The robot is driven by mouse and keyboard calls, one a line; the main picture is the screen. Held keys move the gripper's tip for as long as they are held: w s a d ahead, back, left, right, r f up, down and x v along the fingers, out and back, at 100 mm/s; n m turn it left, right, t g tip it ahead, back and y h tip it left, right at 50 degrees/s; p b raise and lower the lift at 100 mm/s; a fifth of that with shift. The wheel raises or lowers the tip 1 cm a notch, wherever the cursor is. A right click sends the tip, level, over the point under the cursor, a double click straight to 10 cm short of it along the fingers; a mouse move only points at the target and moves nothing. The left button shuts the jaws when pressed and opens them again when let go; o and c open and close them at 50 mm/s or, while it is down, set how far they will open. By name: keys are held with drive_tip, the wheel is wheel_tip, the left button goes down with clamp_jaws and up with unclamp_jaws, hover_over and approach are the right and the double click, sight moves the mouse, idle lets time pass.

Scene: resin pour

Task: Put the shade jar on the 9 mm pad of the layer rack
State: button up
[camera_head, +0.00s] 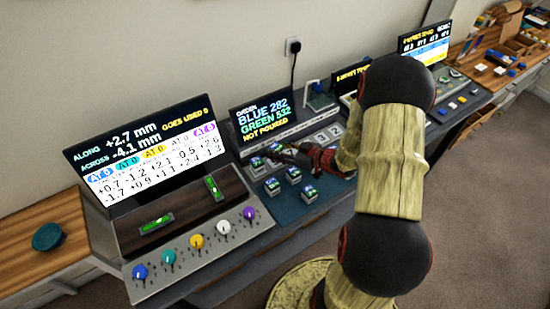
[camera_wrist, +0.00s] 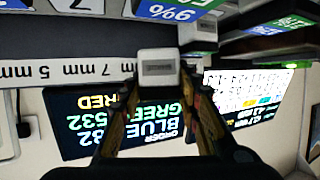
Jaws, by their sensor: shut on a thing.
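My gripper (camera_head: 282,152) reaches left over the blue-grey bench in the head view. In the wrist view my gripper (camera_wrist: 160,82) is shut on a small pale grey block-shaped jar (camera_wrist: 157,66) with a dark label, between its fingertips. In the head view the held jar is hard to tell from the jars around it. The layer rack's pale label strip (camera_wrist: 70,71) crosses the upper left of the wrist view, upside down, with "7 mm" and "5 mm" readable. No 9 mm label is readable. The held jar overlaps the strip's right end.
The order screen (camera_head: 264,116) stands behind. A console with coloured knobs (camera_head: 196,241) is at left. My arm hides the bench's right part.

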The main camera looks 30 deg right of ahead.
drive_tip(key=shift+w+d+f+b, duration=0.2)
drive_tip(key=shift+w+f, duration=0.25)
drive_tip(key=shift+f, duration=0.15)
drive_tip(key=shift+w+d+f+b, duration=0.1)
drive_tip(key=shift+w+f+b, duration=0.05)
drive_tip(key=shift+w+f, duration=0.35)
wheel_tip(320, 180, down, 3)
drive_tip(key=shift+f+b, duration=0.2)
drive_tip(key=shift+b, duration=0.7)
drive_tip(key=shift+r, duration=0.1)
drive_tip(key=o, duration=1.2)
drive_tip(key=shift+f, duration=0.2)
